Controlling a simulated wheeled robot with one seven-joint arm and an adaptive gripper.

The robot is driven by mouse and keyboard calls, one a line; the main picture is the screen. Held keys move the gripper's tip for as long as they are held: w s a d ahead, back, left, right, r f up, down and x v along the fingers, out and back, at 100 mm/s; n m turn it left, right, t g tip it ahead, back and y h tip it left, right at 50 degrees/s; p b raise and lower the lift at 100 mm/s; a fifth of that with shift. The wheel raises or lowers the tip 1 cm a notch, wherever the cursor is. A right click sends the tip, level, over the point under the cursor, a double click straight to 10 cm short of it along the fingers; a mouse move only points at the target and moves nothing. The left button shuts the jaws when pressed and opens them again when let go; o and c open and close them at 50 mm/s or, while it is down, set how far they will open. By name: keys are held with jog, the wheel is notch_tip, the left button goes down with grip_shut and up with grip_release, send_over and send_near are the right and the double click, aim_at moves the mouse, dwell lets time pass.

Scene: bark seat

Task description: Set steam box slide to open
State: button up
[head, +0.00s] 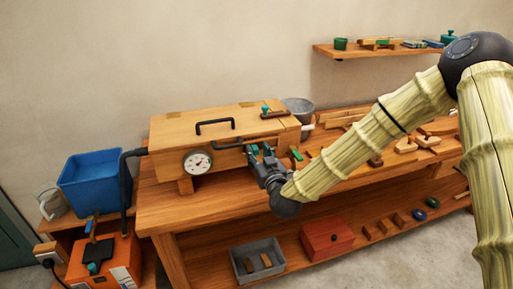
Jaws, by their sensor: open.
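The steam box (170,140) is a long pale wooden box on the bench, with a round dial gauge (198,162) on its front and a black handle (214,126) on its lid. A small brown wooden piece (275,114) with a teal knob lies at the right of its top. A dark bar (228,144) runs along the front, right of the gauge. I cannot tell which part is the slide. My gripper (261,154) is open in front of the box's right front, partly hiding it. Whether it touches anything cannot be told.
A grey bucket (299,108) stands behind the box's right end. A green-ended tool (296,154) and wooden pieces (404,145) lie on the bench (165,204) to the right. A blue tank (94,182) and orange unit (103,262) stand left. A shelf (340,50) hangs above.

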jog(key=shift+x, duration=1)
grip_shut()
